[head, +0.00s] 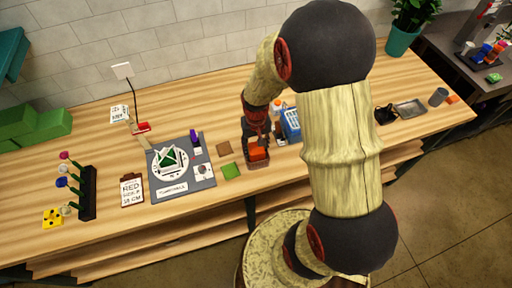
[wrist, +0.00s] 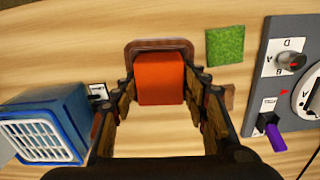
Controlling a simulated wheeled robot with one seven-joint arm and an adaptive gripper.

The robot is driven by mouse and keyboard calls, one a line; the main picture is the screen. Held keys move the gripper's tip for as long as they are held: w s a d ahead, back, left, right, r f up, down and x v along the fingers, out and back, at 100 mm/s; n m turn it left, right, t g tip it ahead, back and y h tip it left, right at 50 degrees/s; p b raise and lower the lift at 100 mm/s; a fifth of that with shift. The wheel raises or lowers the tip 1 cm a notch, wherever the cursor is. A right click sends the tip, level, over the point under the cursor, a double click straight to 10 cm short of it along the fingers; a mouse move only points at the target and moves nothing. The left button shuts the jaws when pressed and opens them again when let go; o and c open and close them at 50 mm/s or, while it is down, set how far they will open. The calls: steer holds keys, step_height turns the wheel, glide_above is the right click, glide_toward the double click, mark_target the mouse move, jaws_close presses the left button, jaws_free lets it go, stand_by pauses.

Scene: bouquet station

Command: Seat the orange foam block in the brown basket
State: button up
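The orange foam block (wrist: 160,82) sits between the two fingers of my gripper (wrist: 160,76) in the wrist view, with the fingertips close against its sides. The orange block also shows below the gripper in the head view (head: 259,154). The brown basket (wrist: 159,43) shows its rounded rim just beyond the block in the wrist view; the fingers and block hide much of it. In the head view the basket (head: 257,164) lies directly under the block. The block appears at or within the basket's opening; how deep it sits is hidden.
A blue crate-like box (head: 291,122) stands close by, right of the gripper. A green square (head: 230,170) and brown square (head: 223,149) lie left of the basket. A grey station board (head: 205,189) with a dial and purple piece is further left. The table's front edge is close.

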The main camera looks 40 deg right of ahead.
steer(key=o, duration=0.5)
steer(key=shift+o, duration=0.9)
steer(key=shift+o, duration=1.1)
steer(key=shift+r, duration=0.1)
steer(key=shift+r+p, duration=2.6)
steer(key=shift+r, duration=0.85)
